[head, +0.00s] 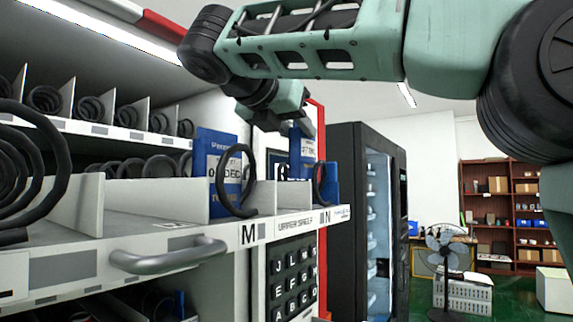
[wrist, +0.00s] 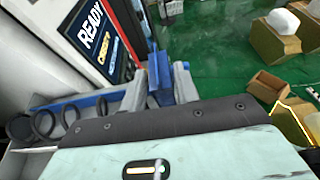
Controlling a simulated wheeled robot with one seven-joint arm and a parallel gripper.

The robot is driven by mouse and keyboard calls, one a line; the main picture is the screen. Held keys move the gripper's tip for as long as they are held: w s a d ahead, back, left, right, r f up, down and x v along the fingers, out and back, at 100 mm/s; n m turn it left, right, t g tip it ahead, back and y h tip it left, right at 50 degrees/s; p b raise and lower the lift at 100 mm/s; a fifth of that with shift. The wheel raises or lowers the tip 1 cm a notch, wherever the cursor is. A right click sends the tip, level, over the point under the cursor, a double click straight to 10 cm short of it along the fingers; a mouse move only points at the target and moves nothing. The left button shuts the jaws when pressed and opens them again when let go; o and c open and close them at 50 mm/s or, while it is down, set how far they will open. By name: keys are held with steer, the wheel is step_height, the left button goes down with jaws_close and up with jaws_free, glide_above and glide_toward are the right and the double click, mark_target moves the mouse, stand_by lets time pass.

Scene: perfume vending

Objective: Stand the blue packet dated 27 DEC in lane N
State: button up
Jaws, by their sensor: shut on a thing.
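The blue packet (head: 308,147) has a white date label, too small to read surely, and hangs upright over the front end of lane N. My gripper (head: 301,128) is shut on its top, reaching down from above. In the wrist view the blue packet (wrist: 185,87) shows between the grey fingertips of my gripper (wrist: 168,78). The lane N label (head: 327,216) is at the shelf's right end, with a dark coil (head: 320,187) above it. Blue shows behind that coil; I cannot tell whether the packet touches the lane floor.
Another blue packet (head: 222,172), its label ending in DEC, stands behind the coil of lane M. White dividers (head: 264,196) flank the lanes. A handle (head: 168,256) and a keypad (head: 294,277) are below. A dark vending cabinet (head: 345,230) stands to the right.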

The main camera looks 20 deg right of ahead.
mark_target(294, 153)
steer(key=shift+f, duration=2.35)
steer(key=shift+f, duration=0.2)
steer(key=o, duration=1)
steer(key=shift+s+a+r, duration=0.1)
steer(key=shift+a+r, duration=0.1)
steer(key=shift+r, duration=0.05)
steer(key=v, duration=1.1)
steer(key=shift+s+a+r+b, duration=0.15)
steer(key=shift+s+b, duration=0.05)
steer(key=shift+b, duration=0.1)
